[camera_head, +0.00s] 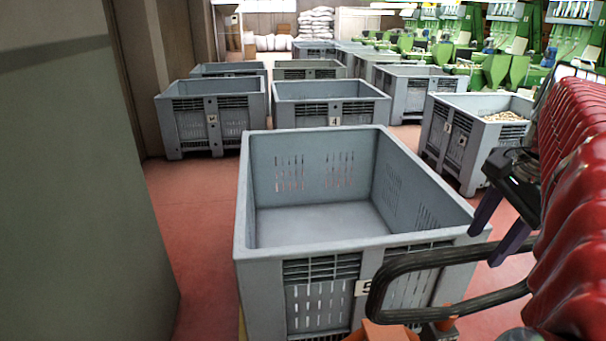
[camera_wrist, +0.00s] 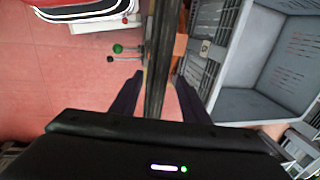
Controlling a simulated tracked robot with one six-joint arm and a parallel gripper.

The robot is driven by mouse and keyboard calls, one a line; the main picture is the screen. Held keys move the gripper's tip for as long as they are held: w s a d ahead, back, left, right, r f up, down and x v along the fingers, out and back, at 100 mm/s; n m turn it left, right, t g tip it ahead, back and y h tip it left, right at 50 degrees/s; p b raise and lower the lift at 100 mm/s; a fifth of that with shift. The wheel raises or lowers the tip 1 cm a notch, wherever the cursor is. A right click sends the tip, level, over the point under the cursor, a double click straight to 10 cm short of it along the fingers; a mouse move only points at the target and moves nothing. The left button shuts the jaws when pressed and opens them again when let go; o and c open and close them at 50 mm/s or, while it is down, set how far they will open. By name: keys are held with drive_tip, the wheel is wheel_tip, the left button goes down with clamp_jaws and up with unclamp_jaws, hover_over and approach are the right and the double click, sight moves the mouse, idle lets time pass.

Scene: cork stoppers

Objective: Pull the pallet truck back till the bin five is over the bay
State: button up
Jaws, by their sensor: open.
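Bin five (camera_head: 364,240) is a large, empty grey slatted bin with a white "5" label, in front of me in the head view. It also shows at the right of the wrist view (camera_wrist: 230,50). The pallet truck's orange part (camera_head: 388,333) shows at its near side, with a black looped handle (camera_head: 400,262) in front of the bin. My gripper (camera_head: 485,247) is open, fingers pointing down near the handle's right part. In the wrist view the black bar runs between my gripper's fingers (camera_wrist: 160,82); I cannot tell how deep. I cannot make out the bay.
Bin four (camera_head: 330,108) and other grey bins (camera_head: 212,120) stand behind. A bin of corks (camera_head: 472,140) stands at the right. A grey-green wall (camera_head: 75,200) closes the left side. Red floor (camera_head: 190,225) is clear between wall and bin five. Green machines (camera_head: 495,72) stand far right.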

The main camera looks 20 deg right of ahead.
drive_tip(key=shift+w+f, duration=0.2)
drive_tip(key=shift+f, duration=0.65)
drive_tip(key=shift+c, duration=0.2)
clamp_jaws()
